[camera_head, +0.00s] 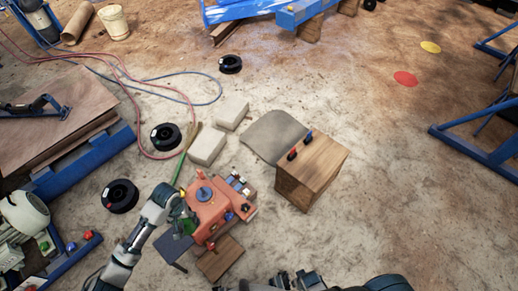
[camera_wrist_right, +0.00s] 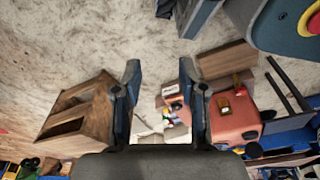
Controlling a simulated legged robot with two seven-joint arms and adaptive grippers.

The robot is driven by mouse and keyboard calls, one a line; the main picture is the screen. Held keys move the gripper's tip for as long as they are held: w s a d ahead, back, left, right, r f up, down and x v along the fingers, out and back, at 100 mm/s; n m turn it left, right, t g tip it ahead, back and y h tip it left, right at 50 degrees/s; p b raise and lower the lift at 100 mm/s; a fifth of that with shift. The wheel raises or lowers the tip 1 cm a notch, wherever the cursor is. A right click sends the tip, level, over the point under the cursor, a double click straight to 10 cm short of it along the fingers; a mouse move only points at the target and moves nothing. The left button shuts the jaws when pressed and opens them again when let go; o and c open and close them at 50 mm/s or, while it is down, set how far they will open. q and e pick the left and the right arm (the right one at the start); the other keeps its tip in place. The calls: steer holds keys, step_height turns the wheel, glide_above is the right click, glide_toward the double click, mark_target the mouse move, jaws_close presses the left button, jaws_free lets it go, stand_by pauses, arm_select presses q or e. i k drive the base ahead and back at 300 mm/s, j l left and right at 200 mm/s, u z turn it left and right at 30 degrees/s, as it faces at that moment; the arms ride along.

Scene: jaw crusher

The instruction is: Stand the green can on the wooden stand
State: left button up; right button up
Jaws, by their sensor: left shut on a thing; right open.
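My left gripper (camera_head: 181,212) is shut at the left side of the orange machine in the head view. A small patch of green (camera_head: 189,224) shows at its fingers; it looks like the green can, but the fingers hide most of it and I cannot tell its tilt. The wooden stand (camera_head: 312,165) is a box-like block to the right of the machine, with two small dark items, one red-tipped and one blue-tipped, on its top. In the right wrist view the stand (camera_wrist_right: 75,115) is at the left. My right gripper (camera_wrist_right: 160,85) is open, with nothing between its fingers.
The orange machine (camera_head: 207,206) lies between my left gripper and the stand. A smaller wooden block (camera_head: 220,258) is below it. Pale blocks (camera_head: 207,146), a grey mat (camera_head: 273,136), black spools (camera_head: 165,136) and hoses lie behind. The ground right of the stand is clear.

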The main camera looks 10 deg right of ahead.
mark_target(317, 163)
steer(key=l+u, duration=0.2)
steer(key=l, duration=1.1)
steer(key=l+u, duration=0.15)
steer(key=l, duration=1.2)
steer(key=i+l, duration=0.2)
steer(key=l, duration=0.15)
steer(key=i+l+u, duration=0.15)
steer(key=l, duration=0.25)
steer(key=i+l, duration=0.2)
steer(key=l, duration=0.15)
steer(key=i+l+u, duration=0.15)
steer(key=l, duration=0.25)
steer(key=i+l, duration=0.1)
steer(key=i, duration=0.1)
